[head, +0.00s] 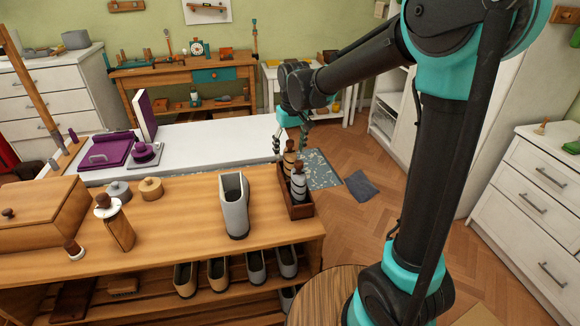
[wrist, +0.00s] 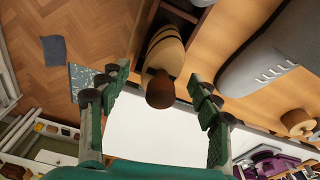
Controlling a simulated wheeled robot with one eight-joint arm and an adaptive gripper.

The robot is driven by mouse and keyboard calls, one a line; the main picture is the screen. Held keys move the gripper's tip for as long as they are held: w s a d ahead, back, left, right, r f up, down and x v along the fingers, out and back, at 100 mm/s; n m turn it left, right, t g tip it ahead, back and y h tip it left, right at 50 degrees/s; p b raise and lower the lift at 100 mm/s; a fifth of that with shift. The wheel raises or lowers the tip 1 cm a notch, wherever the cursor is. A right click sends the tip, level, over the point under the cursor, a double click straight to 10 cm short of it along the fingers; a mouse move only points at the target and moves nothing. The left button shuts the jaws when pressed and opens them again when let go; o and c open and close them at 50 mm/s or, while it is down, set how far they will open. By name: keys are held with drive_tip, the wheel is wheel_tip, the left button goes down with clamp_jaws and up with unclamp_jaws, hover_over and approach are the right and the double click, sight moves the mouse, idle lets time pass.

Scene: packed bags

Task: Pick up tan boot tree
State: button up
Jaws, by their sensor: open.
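The tan boot tree (head: 289,158) stands in a dark wooden box (head: 300,211) at the right end of the wooden bench. It has darker bands and a brown knob on top. In the wrist view the tan boot tree (wrist: 167,49) points its knob toward the camera, between the fingers. My gripper (head: 291,138) is open above and around the knob; its two fingers also show in the wrist view (wrist: 158,74), one on each side. I cannot tell whether either finger touches it. Part of the tan tree is hidden behind a grey boot tree (head: 298,182) in the box.
A tall grey boot (head: 235,206) stands left of the box and shows large in the wrist view (wrist: 266,55). A white table (head: 210,142) with purple items lies behind the bench.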

drive_tip(key=shift+f, duration=0.85)
clamp_jaws()
